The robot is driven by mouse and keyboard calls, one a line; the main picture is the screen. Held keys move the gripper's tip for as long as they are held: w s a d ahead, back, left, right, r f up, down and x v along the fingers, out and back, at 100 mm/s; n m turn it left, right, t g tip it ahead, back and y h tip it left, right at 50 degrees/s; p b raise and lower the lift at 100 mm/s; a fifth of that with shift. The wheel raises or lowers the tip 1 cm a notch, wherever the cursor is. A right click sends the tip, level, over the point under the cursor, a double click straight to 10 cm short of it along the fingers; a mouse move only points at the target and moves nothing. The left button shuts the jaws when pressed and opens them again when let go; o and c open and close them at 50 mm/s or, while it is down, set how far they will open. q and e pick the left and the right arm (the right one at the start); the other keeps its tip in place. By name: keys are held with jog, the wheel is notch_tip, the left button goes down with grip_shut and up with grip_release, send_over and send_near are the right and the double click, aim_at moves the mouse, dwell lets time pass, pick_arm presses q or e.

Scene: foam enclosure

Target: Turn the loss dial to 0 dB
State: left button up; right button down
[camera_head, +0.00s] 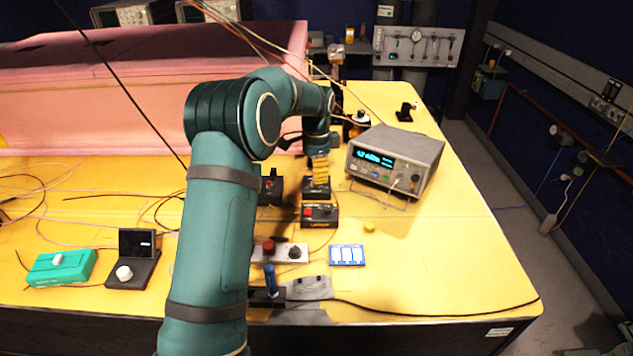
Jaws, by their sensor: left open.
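No legible label tells me which knob is the loss dial. A black box (134,270) with a small upright screen carries a white knob (124,273) at front left. A teal box (61,267) beside it also has a white knob. A grey plate (280,253) with a red knob (269,248) and a black knob (294,253) lies near the front middle. My left arm reaches over the table and bends down at its far end. My left gripper (318,153) is small and partly hidden above the black-and-yellow devices. My right gripper is out of view.
A grey bench instrument (398,160) with a lit display stands right of my left gripper. A blue-and-white card (347,255) lies near the front. Loose cables cross the left of the yellow table. Pink foam (120,90) stands behind. The front right is mostly clear.

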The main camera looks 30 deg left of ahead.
pick_arm(q)
jog(key=shift+f, duration=1.4)
grip_shut()
